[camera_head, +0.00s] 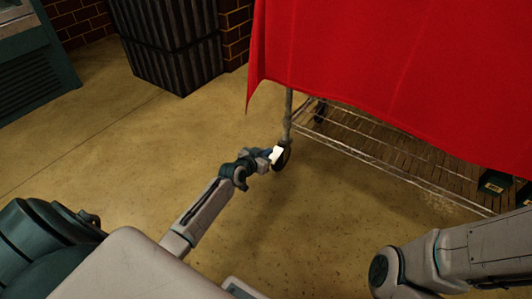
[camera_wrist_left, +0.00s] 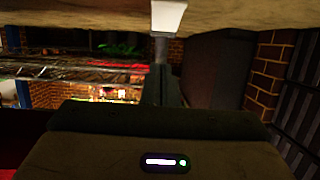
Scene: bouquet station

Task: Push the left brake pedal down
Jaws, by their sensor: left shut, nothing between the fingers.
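A small white plate (camera_head: 276,154), which looks like the left brake pedal, is by the dark caster wheel (camera_head: 284,158) at the foot of the rack's near left post. My left gripper (camera_head: 266,157) is shut and empty, with its tip right at the plate; I cannot tell whether they touch. In the left wrist view the pale plate (camera_wrist_left: 168,16) shows at the top, beyond the shut fingers (camera_wrist_left: 161,60). The pedal's tilt is unclear. My right arm shows at the lower right, but its gripper is out of view.
A red cloth (camera_head: 370,70) hangs over the wire rack (camera_head: 400,176) and hides its upper part. Dark boxes (camera_head: 494,182) sit on the low shelf at the right. A dark ribbed bin (camera_head: 172,45) stands by the brick wall. The floor (camera_head: 130,150) left of the rack is clear.

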